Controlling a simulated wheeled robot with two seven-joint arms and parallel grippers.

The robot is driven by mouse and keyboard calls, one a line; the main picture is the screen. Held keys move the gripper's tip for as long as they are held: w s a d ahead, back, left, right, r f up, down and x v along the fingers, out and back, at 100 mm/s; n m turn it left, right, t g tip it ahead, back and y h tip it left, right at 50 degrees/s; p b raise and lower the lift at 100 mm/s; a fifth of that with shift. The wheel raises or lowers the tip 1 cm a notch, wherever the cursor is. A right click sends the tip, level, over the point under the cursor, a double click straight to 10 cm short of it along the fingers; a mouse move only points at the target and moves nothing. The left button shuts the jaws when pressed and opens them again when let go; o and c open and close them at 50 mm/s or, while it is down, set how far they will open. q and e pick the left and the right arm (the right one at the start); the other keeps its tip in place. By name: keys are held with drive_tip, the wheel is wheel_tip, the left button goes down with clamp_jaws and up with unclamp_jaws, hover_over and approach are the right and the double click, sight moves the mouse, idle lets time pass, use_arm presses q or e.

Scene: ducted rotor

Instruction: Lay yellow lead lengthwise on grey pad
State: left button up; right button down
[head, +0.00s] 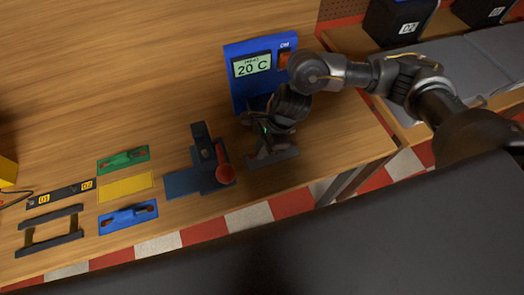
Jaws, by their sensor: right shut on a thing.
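The grey pad (286,156) is a dark flat strip near the table's front edge, below the blue display unit. My right gripper (264,150) points down right over this pad, its fingers low and close to it. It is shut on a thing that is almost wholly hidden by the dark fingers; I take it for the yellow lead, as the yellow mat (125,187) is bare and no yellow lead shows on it. I cannot tell whether the held thing touches the pad. My left gripper is not in view.
A blue display unit (236,52) reading 20 C stands just behind my gripper. A dark fixture with a red-ended lever (224,171) stands close on the left. Green (123,158) and blue (128,216) mats bear leads. A dark rack (50,243) lies farther left.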

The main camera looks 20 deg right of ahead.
wheel_tip(320, 180, down, 2)
drive_tip(key=shift+s+f+p, duration=0.1)
drive_tip(key=shift+p, duration=0.55)
drive_tip(key=shift+f, duration=0.3)
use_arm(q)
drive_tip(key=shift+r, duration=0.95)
use_arm(e)
drive_tip(key=c, duration=1.2)
unclamp_jaws()
use_arm(q)
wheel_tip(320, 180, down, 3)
drive_tip(key=b, duration=0.3)
use_arm(e)
drive_tip(key=v, duration=1.2)
